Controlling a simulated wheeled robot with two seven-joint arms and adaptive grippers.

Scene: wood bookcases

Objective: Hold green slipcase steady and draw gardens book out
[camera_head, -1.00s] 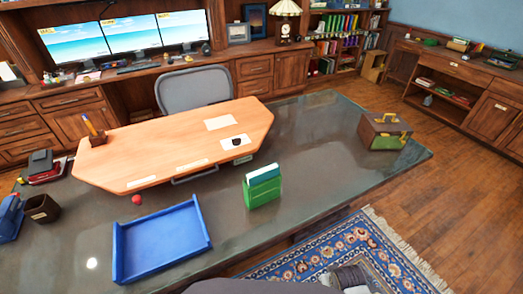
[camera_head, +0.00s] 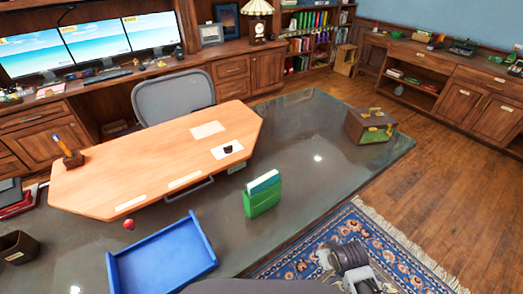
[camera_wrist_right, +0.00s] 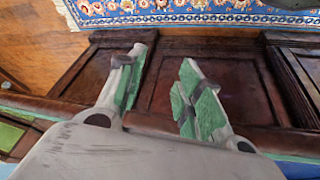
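The green slipcase (camera_head: 262,202) stands upright on the dark glossy desk, near its front edge, in the head view. A book with a pale teal cover (camera_head: 264,181), likely the gardens book, sits in it with its upper part showing above the case. My right arm comes in at the bottom of the head view, right of the slipcase and over the rug, apart from it. In the right wrist view my right gripper (camera_wrist_right: 164,62) has its two green-padded fingers spread, with nothing between them. My left gripper is not in view.
A blue tray (camera_head: 163,257) lies left of the slipcase, with a small red ball (camera_head: 129,224) behind it. A wooden desk board (camera_head: 155,165) lies behind. A brown box (camera_head: 370,126) stands at the far right. The desk right of the slipcase is clear.

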